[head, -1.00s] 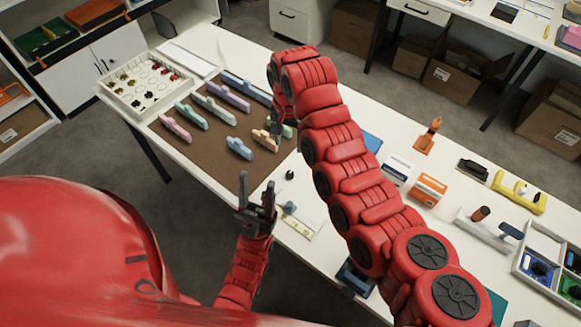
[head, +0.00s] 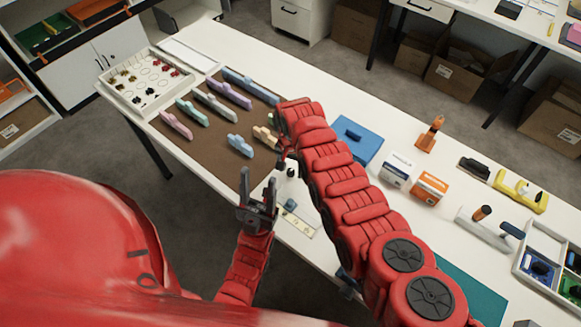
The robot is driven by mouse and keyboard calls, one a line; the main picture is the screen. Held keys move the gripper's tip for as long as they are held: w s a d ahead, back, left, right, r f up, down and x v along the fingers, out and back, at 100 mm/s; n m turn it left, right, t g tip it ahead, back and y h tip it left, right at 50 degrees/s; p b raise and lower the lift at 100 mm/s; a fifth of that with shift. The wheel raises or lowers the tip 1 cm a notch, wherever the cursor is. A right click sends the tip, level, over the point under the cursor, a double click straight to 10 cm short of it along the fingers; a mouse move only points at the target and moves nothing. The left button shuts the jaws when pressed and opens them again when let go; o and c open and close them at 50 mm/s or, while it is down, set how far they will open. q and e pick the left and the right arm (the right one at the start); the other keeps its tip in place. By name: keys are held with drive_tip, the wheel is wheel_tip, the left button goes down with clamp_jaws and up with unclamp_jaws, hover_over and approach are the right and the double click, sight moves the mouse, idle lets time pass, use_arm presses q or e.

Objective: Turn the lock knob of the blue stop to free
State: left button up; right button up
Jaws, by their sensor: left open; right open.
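A small blue block (head: 291,204), which looks like the blue stop, sits on a pale strip (head: 302,224) at the table's near edge. Its lock knob is too small to make out. A black knob-like piece (head: 291,173) stands just behind it. My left gripper (head: 256,188) is open and empty, pointing up, just left of the blue block and apart from it. My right gripper (head: 282,160) is partly hidden by its own arm; it hangs near the black piece, above and behind the blue block, and is open.
A brown mat (head: 215,148) with several coloured blocks lies to the left, with a white tray (head: 150,82) beyond. A blue box (head: 357,140), small cartons (head: 429,188) and an orange tool (head: 430,134) stand right of my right arm.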

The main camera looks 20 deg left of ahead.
clamp_jaws()
idle(0.4)
